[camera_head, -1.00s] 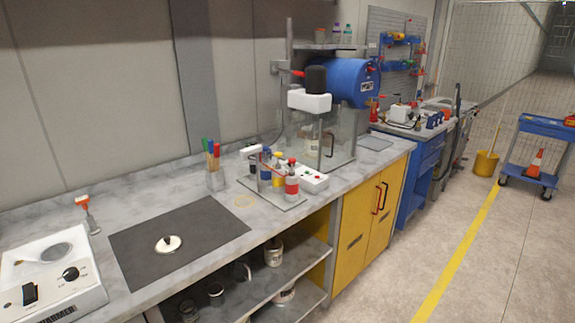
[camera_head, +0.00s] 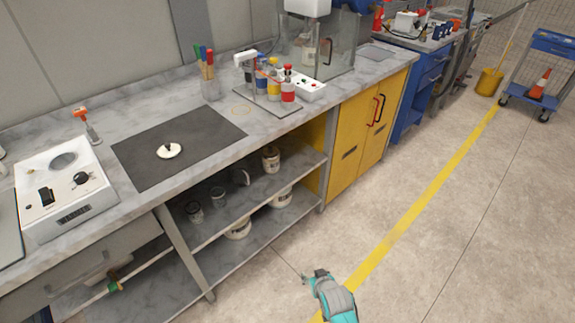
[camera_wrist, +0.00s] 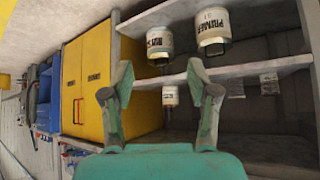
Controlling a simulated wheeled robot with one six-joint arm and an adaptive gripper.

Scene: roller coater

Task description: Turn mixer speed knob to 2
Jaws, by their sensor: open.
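The mixer's white housing (camera_head: 308,6) stands at the back of the bench, cut off by the top edge of the head view. My teal gripper (camera_head: 314,277) is over the floor in front of the shelves, well away from the control box. In the wrist view my gripper (camera_wrist: 159,92) has its two fingers spread and empty, facing the yellow cabinet and shelves.
A white warmer (camera_head: 66,190) with a black knob sits at bench left, beside a dark mat (camera_head: 200,140) with a white disc. A rack with colored bottles (camera_head: 273,78) stands next to the control box.

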